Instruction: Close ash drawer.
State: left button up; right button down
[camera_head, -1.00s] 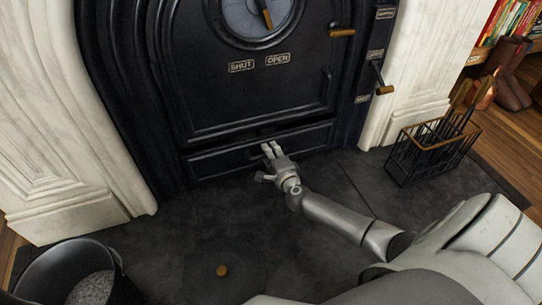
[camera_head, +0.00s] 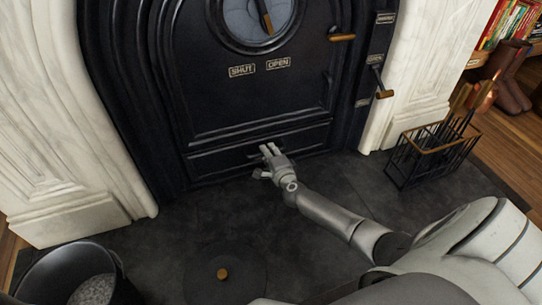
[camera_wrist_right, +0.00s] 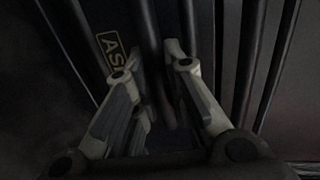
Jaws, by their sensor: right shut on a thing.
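The black ash drawer (camera_head: 222,163) is the low wide panel under the big stove door. Its front looks about flush with the stove, though I cannot tell whether a thin gap is left. My right gripper (camera_head: 268,151) reaches it from the front right, at the middle of its front. In the right wrist view, my right gripper (camera_wrist_right: 155,68) is shut on the dark drawer handle (camera_wrist_right: 167,100) between its fingers. A label reading "AS…" (camera_wrist_right: 116,48) shows beside the left finger, partly cut off. My left gripper is not in view.
The stove door (camera_head: 255,100) with SHUT and OPEN plates is above. A wire tool basket (camera_head: 430,165) stands at right. A dark bucket (camera_head: 40,272) of grey ash stands at lower left, near a round lid with a brass knob (camera_head: 222,273). The hearth between is clear.

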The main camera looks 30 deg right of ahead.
jog(key=shift+w+d+r, duration=0.1)
jog(key=shift+w+d, duration=0.05)
jog(key=shift+w, duration=0.15)
jog(key=c, duration=1.5)
grip_release()
jog(key=shift+w, duration=0.15)
jog(key=shift+o, duration=0.2)
jog(key=v, duration=1.2)
